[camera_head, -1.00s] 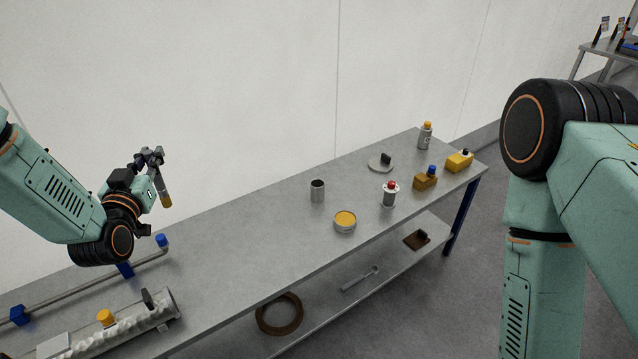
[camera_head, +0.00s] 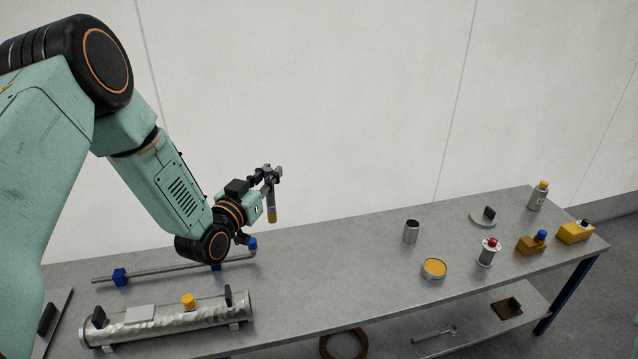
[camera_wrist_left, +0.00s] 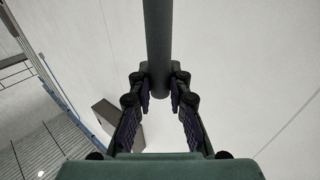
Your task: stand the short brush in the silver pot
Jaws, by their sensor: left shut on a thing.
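My left gripper (camera_head: 266,178) is shut on the short brush (camera_head: 271,205) and holds it above the bench, toward the wall. The brush hangs roughly upright with its yellowish end down. In the left wrist view the brush's grey handle (camera_wrist_left: 158,40) runs between the two fingers (camera_wrist_left: 160,88). The silver pot (camera_head: 411,232) stands upright on the bench, to the right of the gripper and well apart from it. Its dark opening faces up and no thing shows standing in it. My right gripper is not in view.
A round tin with yellow content (camera_head: 434,269) stands near the pot, with a red-topped can (camera_head: 488,252) beyond it. A grey disc (camera_head: 483,217), bottle (camera_head: 538,196) and boxes (camera_head: 531,243) fill the right end. The middle bench is clear.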

